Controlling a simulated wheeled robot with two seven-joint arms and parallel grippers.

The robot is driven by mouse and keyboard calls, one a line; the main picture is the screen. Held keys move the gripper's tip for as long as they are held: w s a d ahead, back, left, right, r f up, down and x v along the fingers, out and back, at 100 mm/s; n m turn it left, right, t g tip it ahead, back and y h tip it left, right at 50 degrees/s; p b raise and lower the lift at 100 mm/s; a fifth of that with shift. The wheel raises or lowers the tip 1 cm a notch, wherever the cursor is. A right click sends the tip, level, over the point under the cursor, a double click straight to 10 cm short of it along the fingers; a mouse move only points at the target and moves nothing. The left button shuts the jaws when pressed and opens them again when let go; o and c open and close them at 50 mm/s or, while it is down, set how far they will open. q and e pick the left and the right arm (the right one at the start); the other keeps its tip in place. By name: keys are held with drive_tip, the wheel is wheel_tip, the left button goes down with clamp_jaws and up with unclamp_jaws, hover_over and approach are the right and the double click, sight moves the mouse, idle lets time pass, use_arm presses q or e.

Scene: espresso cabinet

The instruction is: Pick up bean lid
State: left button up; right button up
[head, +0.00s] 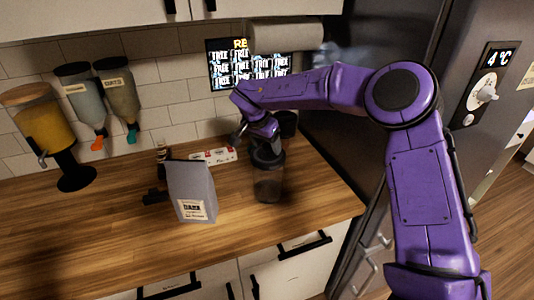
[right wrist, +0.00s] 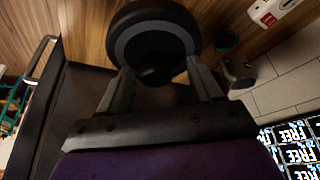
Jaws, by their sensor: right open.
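The bean lid (head: 267,158) is a dark round lid on top of a see-through dark jar (head: 268,187), which stands upright on the wooden counter. In the right wrist view the lid (right wrist: 150,32) is a black disc with a grey ring and a small knob in its middle. My right gripper (head: 264,142) is just above the lid. Its two fingers (right wrist: 160,76) are apart, one on each side of the knob, with nothing held. I cannot tell whether they touch the lid. My left gripper is not in view.
A grey paper bag (head: 190,188) stands left of the jar on the counter (head: 110,222). A dark container (head: 287,122) and a small white box (head: 213,156) are behind. A yellow dispenser (head: 38,120) stands at the left, and the fridge (head: 370,75) is at the right.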

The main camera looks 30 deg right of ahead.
drive_tip(key=shift+d+f, duration=0.2)
drive_tip(key=shift+s, duration=0.25)
